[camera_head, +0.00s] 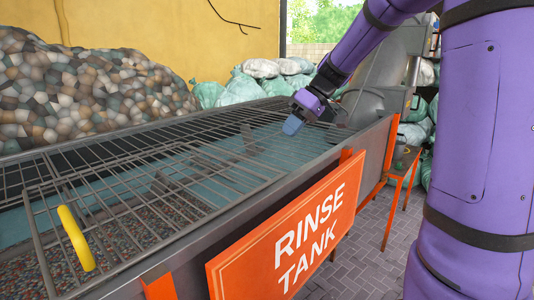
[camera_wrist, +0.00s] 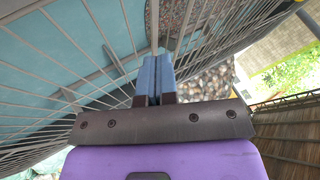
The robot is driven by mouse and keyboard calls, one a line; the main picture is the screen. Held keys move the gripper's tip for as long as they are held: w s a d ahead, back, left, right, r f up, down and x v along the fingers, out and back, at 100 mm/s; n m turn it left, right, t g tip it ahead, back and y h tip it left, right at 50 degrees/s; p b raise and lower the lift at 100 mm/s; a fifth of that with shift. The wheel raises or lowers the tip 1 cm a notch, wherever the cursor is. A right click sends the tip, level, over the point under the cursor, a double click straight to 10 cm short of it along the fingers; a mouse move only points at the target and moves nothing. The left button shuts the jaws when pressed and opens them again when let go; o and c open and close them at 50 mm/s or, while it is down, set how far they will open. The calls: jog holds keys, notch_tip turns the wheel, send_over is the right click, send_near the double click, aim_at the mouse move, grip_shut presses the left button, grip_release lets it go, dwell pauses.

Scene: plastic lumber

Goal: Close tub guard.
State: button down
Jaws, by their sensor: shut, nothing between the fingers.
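The tub guard (camera_head: 116,202) is a grey wire grid over the rinse tank (camera_head: 352,170), with a yellow handle (camera_head: 76,238) at its near left end. The grid lies over the tub and also fills much of the wrist view (camera_wrist: 75,60). I cannot tell whether the near panel sits fully flush. My gripper (camera_head: 292,125) is over the far right part of the tank, well away from the yellow handle. Its blue fingers are together and empty in the wrist view (camera_wrist: 155,75). Water and pebble-like flakes show beneath the bars.
An orange "RINSE TANK" sign (camera_head: 290,232) hangs on the tank's front. A large heap of mottled pieces (camera_head: 80,88) stands behind the tank at left, with bags (camera_head: 240,88) along the back. An orange stand (camera_head: 403,172) is at right. Paved floor (camera_head: 365,235) is open in front.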

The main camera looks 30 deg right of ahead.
aim_at(264, 172)
jog(key=x, duration=0.9)
jog(key=shift+a+f, duration=0.1)
jog(key=shift+f, duration=0.15)
jog(key=shift+s+a, duration=0.25)
jog(key=shift+a, duration=0.3)
jog(key=shift+s+a, duration=0.25)
jog(key=shift+a, duration=0.3)
jog(key=shift+s+a, duration=0.3)
jog(key=shift+a, duration=0.45)
